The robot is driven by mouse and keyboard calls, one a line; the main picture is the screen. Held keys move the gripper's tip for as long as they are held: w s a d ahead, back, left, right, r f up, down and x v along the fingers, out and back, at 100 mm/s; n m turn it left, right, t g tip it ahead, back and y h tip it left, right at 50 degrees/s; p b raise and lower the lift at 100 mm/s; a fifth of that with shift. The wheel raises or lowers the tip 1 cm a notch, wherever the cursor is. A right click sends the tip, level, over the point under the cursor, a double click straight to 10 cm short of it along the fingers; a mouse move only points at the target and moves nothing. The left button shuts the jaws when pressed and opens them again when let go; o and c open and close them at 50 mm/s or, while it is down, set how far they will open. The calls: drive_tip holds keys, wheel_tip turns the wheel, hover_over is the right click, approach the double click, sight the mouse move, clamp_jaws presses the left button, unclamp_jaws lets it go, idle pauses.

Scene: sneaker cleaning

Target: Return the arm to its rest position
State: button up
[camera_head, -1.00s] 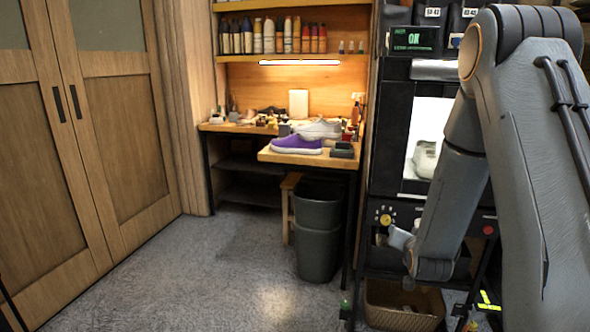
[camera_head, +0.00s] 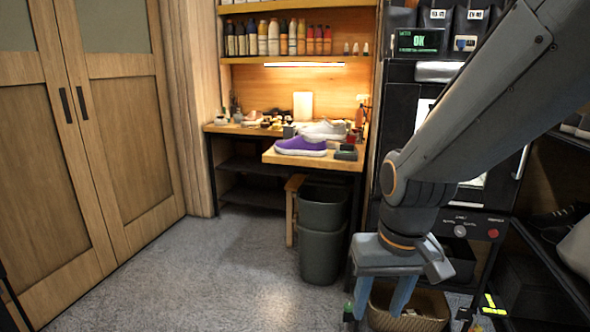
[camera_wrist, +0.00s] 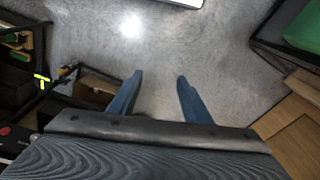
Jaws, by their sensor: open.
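My gripper (camera_head: 384,299) hangs at the lower right in the head view, its two blue fingers pointing down, apart, with nothing between them. My arm comes in from the upper right and bends down to it, in front of the black cabinet. In the wrist view my gripper (camera_wrist: 155,92) shows two spread blue fingers over bare grey floor. No object is held.
A black cabinet (camera_head: 398,120) with a green display and a wicker basket (camera_head: 424,309) stand behind my gripper. A dark bin (camera_head: 322,218) is to its left, below a workbench (camera_head: 320,162) with a purple sneaker (camera_head: 300,146). Open floor (camera_head: 235,275) lies to the left.

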drive_tip(key=s+d+r+g+p, duration=0.1)
drive_tip(key=s+d+r+p, duration=0.3)
drive_tip(key=r+p, duration=0.3)
drive_tip(key=s+p, duration=0.1)
drive_tip(key=p, duration=0.4)
drive_tip(key=shift+s+d+r+m+h+p, duration=0.3)
drive_tip(key=shift+r+p, duration=0.1)
